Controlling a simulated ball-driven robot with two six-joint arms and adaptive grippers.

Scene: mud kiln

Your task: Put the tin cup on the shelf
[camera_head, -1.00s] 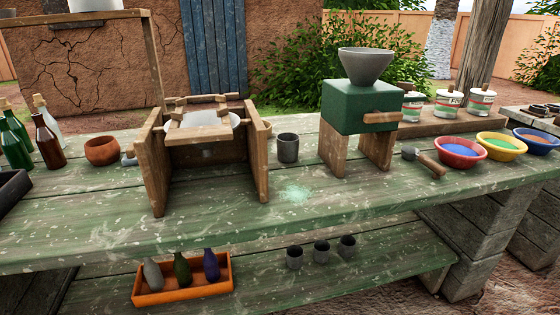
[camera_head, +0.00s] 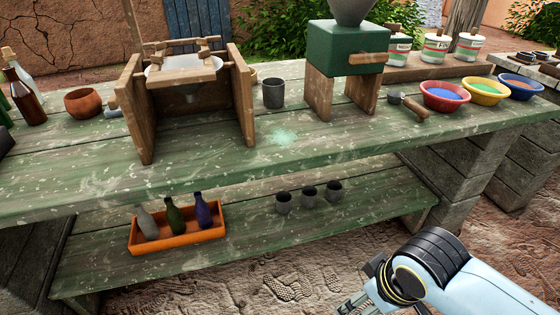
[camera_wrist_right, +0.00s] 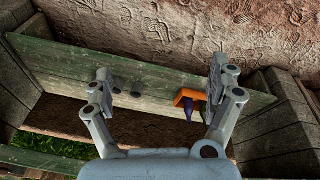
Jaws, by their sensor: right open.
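A grey tin cup (camera_head: 273,92) stands upright on the green table top (camera_head: 330,140), between the wooden frame and the green mill. The lower shelf (camera_head: 365,195) runs under the table top. Three similar grey cups stand in a row on it: left (camera_head: 283,203), middle (camera_head: 309,196) and right (camera_head: 333,191). My right gripper (camera_head: 352,305) is at the bottom of the head view, in front of the shelf and apart from every cup. In the right wrist view my right gripper (camera_wrist_right: 160,70) is open and empty, with the shelf (camera_wrist_right: 60,72) beyond it. My left gripper is not in view.
An orange tray (camera_head: 180,241) with three bottles sits on the shelf's left part. The wooden frame (camera_head: 140,115) and green mill (camera_head: 346,50) flank the tin cup. A hammer (camera_head: 412,106) and colored bowls (camera_head: 445,104) lie further right. The shelf right of the cups is clear.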

